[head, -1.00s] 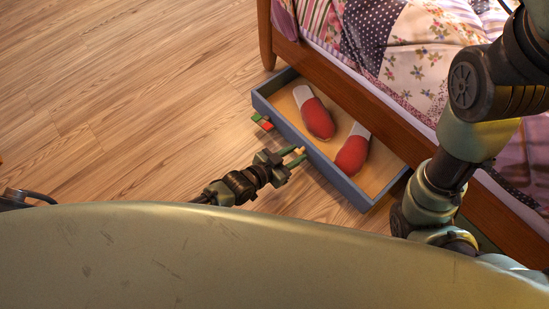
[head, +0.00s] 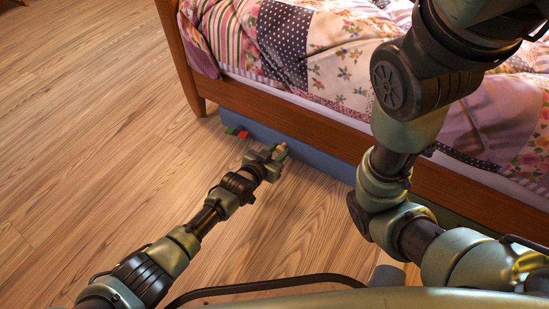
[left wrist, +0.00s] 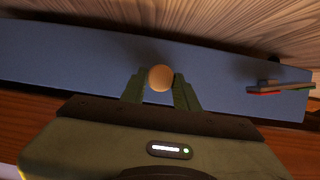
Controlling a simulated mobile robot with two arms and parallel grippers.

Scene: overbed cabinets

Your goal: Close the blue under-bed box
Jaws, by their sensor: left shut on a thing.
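The blue under-bed box (head: 315,160) shows only its blue front, under the wooden bed rail; its inside is hidden. In the left wrist view the blue front (left wrist: 60,62) runs across the picture, with a round tan knob (left wrist: 160,78) on it. My left gripper (head: 280,152) is at the front, and its green fingers (left wrist: 161,88) are shut on the knob. My right arm comes in from the right in the head view; its gripper is out of the picture.
The bed (head: 300,112) with its patchwork quilt (head: 335,60) stands above the box. A small red and green thing (head: 237,132) is at the left part of the blue front. The wooden floor (head: 90,130) at the left is clear.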

